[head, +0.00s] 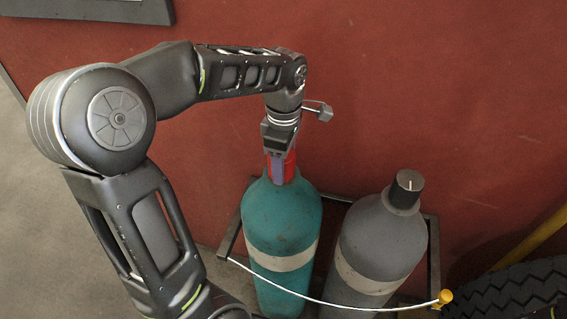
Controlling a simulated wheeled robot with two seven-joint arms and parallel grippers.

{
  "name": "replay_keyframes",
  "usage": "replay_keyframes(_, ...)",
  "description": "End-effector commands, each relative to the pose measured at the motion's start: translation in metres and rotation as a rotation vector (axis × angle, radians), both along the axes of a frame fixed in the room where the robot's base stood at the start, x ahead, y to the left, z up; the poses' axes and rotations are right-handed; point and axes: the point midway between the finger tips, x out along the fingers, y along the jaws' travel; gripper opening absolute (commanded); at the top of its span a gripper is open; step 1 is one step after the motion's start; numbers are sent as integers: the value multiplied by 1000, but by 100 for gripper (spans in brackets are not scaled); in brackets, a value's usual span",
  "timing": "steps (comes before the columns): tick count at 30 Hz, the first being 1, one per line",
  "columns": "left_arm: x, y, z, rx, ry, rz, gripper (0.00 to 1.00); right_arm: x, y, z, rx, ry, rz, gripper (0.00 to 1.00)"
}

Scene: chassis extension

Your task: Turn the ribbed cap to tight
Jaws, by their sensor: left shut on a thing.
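A red cap (290,167) sits on the neck of the teal cylinder (283,220). My left gripper (279,164) points down from above and is shut on the red cap, hiding much of it. Ribs on the red cap cannot be made out. A second, dark cap (405,190) with a white line on its top sits on the grey cylinder (385,240) to the right, apart from the gripper. Both cylinders stand upright, each with a pale band. My right gripper is not in view.
A dark metal frame (433,250) surrounds the cylinders. A white cord (330,303) hangs across their front to a yellow knob (445,297). A black tyre (520,287) and a yellow bar (535,237) are at the right. A red wall (450,80) stands behind.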

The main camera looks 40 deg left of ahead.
Motion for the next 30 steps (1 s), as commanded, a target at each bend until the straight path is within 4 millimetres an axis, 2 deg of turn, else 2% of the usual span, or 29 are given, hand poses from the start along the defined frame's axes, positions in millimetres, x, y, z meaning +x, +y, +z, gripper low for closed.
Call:
replay_keyframes(6,1,1,1,2,-4,65,14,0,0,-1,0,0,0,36)
replay_keyframes(19,1,1,1,1,-4,79,14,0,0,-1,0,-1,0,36)
replay_keyframes(20,1,1,1,1,-4,79,56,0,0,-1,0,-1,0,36)
replay_keyframes(27,1,1,1,1,-2,77,75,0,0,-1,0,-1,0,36)
replay_keyframes(30,1,0,0,0,-1,76,77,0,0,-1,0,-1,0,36)
